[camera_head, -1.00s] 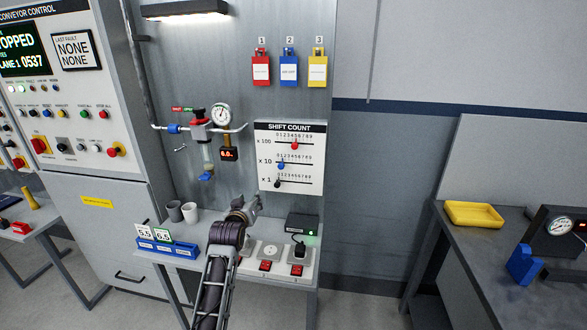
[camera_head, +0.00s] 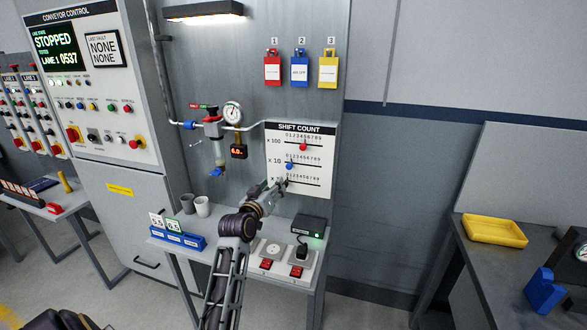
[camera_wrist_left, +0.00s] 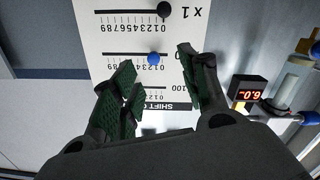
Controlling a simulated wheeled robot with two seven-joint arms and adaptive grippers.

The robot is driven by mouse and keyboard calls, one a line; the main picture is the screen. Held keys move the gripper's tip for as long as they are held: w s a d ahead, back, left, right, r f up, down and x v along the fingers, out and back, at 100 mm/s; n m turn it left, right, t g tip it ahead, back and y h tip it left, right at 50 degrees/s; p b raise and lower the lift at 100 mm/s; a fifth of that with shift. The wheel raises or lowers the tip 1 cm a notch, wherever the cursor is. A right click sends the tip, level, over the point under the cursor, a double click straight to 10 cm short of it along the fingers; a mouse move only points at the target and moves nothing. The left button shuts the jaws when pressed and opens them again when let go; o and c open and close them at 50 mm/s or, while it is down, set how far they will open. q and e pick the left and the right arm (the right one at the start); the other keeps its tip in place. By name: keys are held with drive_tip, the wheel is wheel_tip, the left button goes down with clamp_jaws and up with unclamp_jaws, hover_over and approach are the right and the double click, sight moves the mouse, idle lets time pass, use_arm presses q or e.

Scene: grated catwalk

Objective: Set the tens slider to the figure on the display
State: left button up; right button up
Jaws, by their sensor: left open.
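The SHIFT COUNT panel (camera_head: 328,150) has three slider rows. The blue knob (camera_head: 289,165) on the x 10 row is at its low end, near 0 or 1; it also shows in the left wrist view (camera_wrist_left: 154,58). The red knob (camera_head: 303,147) on the x 100 row is near mid-scale. The black x 1 knob (camera_wrist_left: 164,8) is at the low end, largely hidden in the head view. The display (camera_head: 54,41) reads STOPPED, LANE 1 0537. My left gripper (camera_wrist_left: 156,66) is open and empty, its fingers either side of the blue knob in the wrist view; contact cannot be told.
A gauge (camera_head: 232,113) and a small red readout (camera_head: 238,152) are left of the panel. Cups (camera_head: 203,206), a blue card holder (camera_head: 178,240), sockets and a black box (camera_head: 308,228) stand on the shelf below. A yellow tray (camera_head: 494,231) is on the right bench.

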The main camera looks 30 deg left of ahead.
use_arm(q)
drive_tip(key=m, duration=0.2)
approach(288, 168)
drive_tip(key=shift+d+x, duration=0.4)
drive_tip(key=shift+x, duration=1.25)
drive_tip(key=shift+w+a+f+t+h+p, duration=0.1)
drive_tip(key=shift+w+a+t+h+p, duration=0.25)
drive_tip(key=shift+w+a, duration=0.6)
drive_tip(key=shift+w, duration=1.3)
drive_tip(key=shift+w+a, duration=0.1)
drive_tip(key=shift+w, duration=0.55)
drive_tip(key=shift+w+a, duration=0.2)
drive_tip(key=shift+w, duration=0.65)
use_arm(e)
drive_tip(key=shift+w+a+r, duration=0.45)
drive_tip(key=shift+w+r, duration=0.1)
drive_tip(key=shift+r, duration=0.1)
